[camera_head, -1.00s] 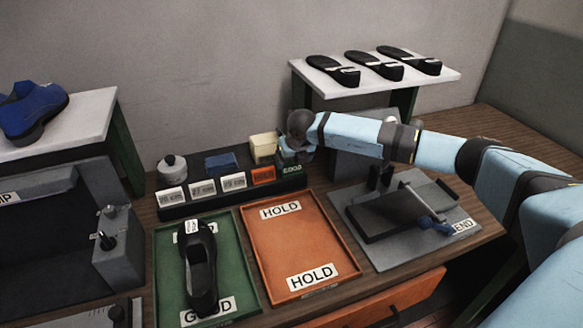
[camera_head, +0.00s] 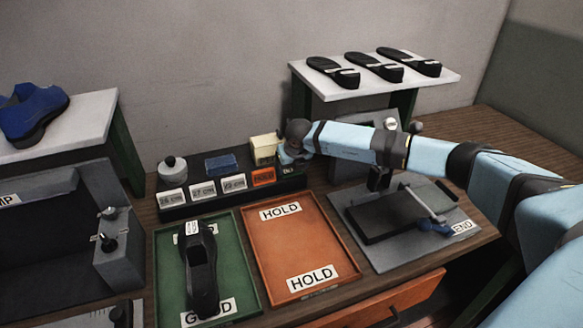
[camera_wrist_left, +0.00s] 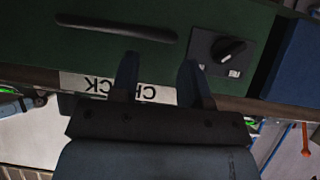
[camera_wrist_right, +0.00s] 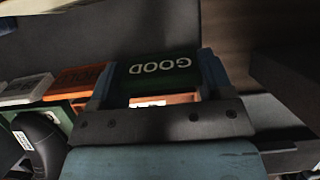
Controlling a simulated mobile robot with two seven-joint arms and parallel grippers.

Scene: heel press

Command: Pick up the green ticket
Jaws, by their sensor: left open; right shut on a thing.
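The green ticket (camera_wrist_right: 158,68), marked GOOD, sits between the two fingers of my right gripper (camera_wrist_right: 156,82) in the right wrist view. That gripper is shut on it. In the head view my right gripper (camera_head: 286,158) is at the right end of the dark ticket rack (camera_head: 222,202) and hides most of the ticket (camera_head: 289,170). I cannot tell whether the ticket is clear of the rack. My left gripper (camera_wrist_left: 158,72) is open and empty in front of a green panel with a CHECK label; it is outside the head view.
An orange HOLD ticket (camera_head: 263,177) and several white size tickets stand left of the gripper. A cream block (camera_head: 264,147) is close behind. The green tray (camera_head: 232,255) holds a black shoe (camera_head: 201,270); the orange HOLD tray (camera_head: 295,245) is empty.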

